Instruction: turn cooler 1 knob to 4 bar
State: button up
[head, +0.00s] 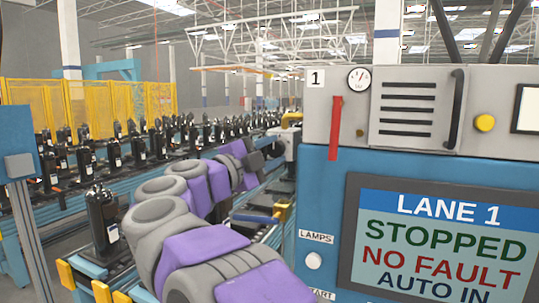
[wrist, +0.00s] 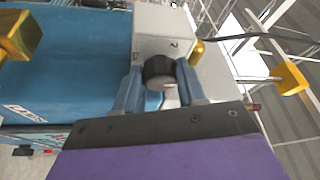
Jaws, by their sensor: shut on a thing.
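In the wrist view a black round knob (wrist: 158,70) sits on the front of a pale grey box (wrist: 150,25). My gripper (wrist: 160,75) has one finger on each side of the knob and is shut on it. In the head view my purple and grey arm reaches to the grey box, and my gripper (head: 272,147) is at its left side. The knob is hidden there. A round gauge (head: 359,78) with a red mark is on the cabinet next to the label 1. Its reading is too small to tell.
The blue and grey cabinet (head: 320,190) fills the right side, with a screen (head: 440,240) reading LANE 1 STOPPED, NO FAULT, AUTO IN. A red bar (head: 335,127) hangs on its front. Conveyors with several black compressors (head: 103,222) run along the left. Yellow fencing (head: 60,105) stands behind.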

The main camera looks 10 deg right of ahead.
dwell(0.4)
jog(key=o, duration=1.1)
jog(key=shift+a, duration=0.1)
jog(key=shift+c, duration=0.2)
jog(key=b+v, duration=0.1)
jog(key=v, duration=1.6)
jog(key=shift+a, duration=0.3)
